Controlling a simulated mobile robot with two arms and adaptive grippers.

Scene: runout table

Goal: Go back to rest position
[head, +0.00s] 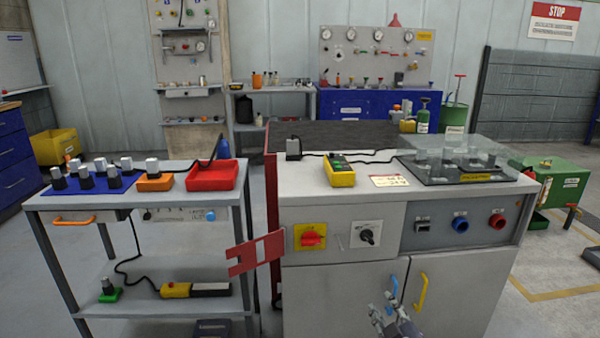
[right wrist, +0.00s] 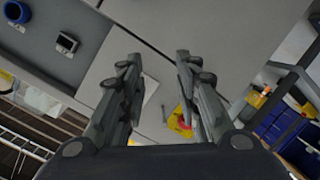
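My right gripper (head: 392,318) shows at the bottom of the head view, in front of the grey cabinet's (head: 340,299) doors, near the blue and yellow handles. In the right wrist view its two fingers (right wrist: 158,85) stand apart with nothing held between them. The cabinet front with a red and yellow rotary switch (right wrist: 181,121) lies beyond the fingers. No contact with the cabinet can be made out. My left gripper is in neither view.
A grey cart (head: 60,200) with a red tray (head: 212,176) and several grey-capped parts stands left. A red slotted plate (head: 256,253) sticks out between cart and cabinet. A yellow handheld box (head: 340,171) lies on the cabinet top. Open floor lies right, before a green box (head: 562,180).

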